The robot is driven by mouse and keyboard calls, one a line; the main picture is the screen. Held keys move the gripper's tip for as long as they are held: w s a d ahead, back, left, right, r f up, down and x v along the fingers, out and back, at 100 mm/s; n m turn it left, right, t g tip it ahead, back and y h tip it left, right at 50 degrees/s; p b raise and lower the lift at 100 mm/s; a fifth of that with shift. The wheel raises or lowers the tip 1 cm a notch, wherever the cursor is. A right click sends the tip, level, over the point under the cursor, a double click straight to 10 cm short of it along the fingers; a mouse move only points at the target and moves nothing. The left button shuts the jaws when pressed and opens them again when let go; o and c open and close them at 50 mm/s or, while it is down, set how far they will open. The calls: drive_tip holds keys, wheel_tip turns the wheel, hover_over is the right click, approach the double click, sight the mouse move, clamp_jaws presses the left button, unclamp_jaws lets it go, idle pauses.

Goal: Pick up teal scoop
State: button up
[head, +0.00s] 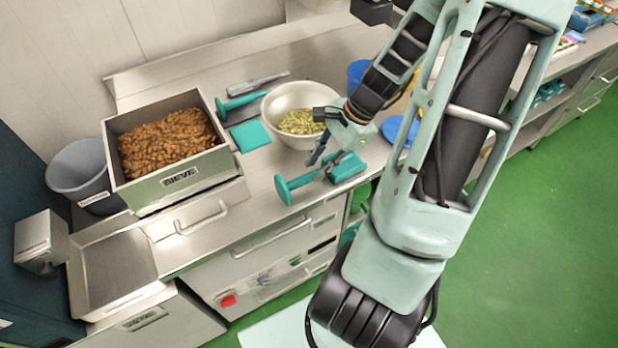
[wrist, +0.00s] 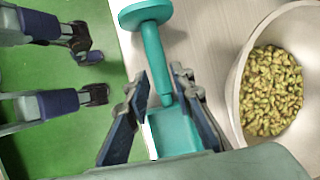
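The teal scoop (head: 347,167) lies on the steel counter near its front edge, with its round handle end (head: 283,190) to the left. In the wrist view the scoop (wrist: 175,133) runs down the middle, its handle (wrist: 155,55) ending in a round disc at the top. My gripper (head: 325,162) is just above the scoop. In the wrist view my gripper (wrist: 162,82) is open, with one dark finger on each side of the scoop where handle and body meet. Gaps show beside the handle. I cannot tell how far the fingertips are above the counter.
A sieve box (head: 160,190) of brown nuts is at the left.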

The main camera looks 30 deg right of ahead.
sight(313, 174)
drive_tip(key=shift+x, duration=2.6)
drive_tip(key=shift+d+f, duration=0.1)
drive_tip(key=shift+d, duration=0.05)
drive_tip(key=shift+c, duration=0.5)
clamp_jaws()
